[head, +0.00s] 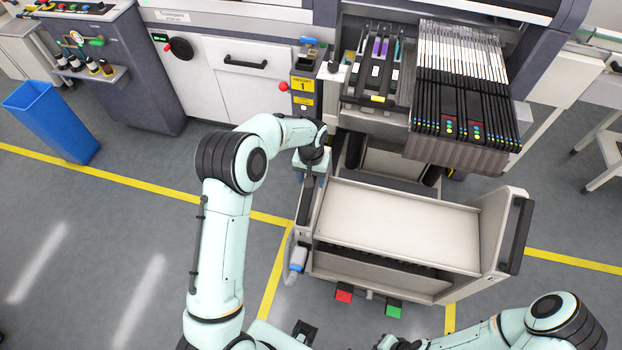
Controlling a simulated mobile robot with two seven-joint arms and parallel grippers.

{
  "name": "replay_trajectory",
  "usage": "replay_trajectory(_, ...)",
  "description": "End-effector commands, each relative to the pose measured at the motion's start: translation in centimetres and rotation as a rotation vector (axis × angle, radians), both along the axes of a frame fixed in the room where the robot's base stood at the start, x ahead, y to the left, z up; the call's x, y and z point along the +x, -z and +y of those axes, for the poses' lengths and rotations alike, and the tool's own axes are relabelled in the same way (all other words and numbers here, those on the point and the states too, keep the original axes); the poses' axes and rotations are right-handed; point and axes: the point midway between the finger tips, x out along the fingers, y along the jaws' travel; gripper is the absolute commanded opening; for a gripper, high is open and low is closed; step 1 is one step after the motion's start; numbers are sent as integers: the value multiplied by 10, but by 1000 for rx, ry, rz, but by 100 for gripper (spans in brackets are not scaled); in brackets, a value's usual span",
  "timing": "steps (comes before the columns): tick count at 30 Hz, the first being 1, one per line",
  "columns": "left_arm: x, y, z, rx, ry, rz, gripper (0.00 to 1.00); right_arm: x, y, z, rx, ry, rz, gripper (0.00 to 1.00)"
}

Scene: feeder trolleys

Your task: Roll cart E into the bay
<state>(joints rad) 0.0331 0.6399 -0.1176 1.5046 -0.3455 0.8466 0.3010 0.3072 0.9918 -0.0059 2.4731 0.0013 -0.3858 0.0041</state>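A cream and grey cart (400,222) stands in front of the machine, its far side near the opening of the bay (388,165) under the feeders. No letter E can be read on it. It has a black handle (516,236) on the right and a dark handle (304,206) on the left. Red (344,296) and green (394,311) pedals show at its near lower edge. My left gripper (311,176) is at the far end of the left handle; its fingertips are mostly hidden. My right gripper (400,343) is partly cut off at the bottom edge, clear of the cart.
A post with a yellow label 1 (302,84) stands left of the bay. Feeders (460,90) overhang the bay. Yellow floor lines (275,275) run beside the cart. A blue bin (52,120) stands far left.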

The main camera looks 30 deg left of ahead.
Motion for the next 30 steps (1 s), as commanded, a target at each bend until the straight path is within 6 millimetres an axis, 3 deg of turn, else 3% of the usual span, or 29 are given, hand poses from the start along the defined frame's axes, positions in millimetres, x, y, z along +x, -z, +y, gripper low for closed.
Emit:
replay_trajectory(15, 0, -107, -1, -1, 0, -4, 60, 4, -6, 0, 0, 0, -4, 0)
replay_trajectory(21, -2, -124, 0, -1, 0, 0, 60, 5, -7, 0, 0, 0, -6, 0)
replay_trajectory(30, -2, -126, 0, -1, 0, 1, 60, 5, -7, 0, 0, 0, -6, 0)
